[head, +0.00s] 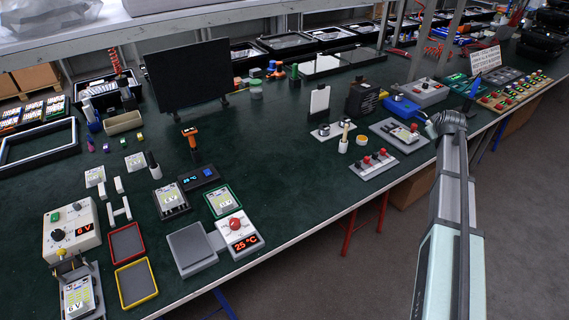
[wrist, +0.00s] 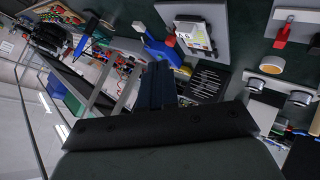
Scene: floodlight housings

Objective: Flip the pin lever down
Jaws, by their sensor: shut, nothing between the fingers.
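A grey block with several red-tipped levers (head: 374,163) sits near the table's front edge. In the wrist view, a red lever (wrist: 283,30) on a light grey plate shows at the upper right, cut by the frame. A grey plate with a dark and white fixture (head: 399,134) lies to its right; a similar plate (wrist: 215,17) tops the wrist view. I cannot tell which part is the pin lever. My gripper (head: 432,126) is at the right, near that plate, its fingertips hard to see. In the wrist view, my gripper's dark fingers (wrist: 157,72) are together and empty.
A blue tool (head: 403,107) lies behind the fixture plate. The green table (head: 290,170) is clear left of the lever block.

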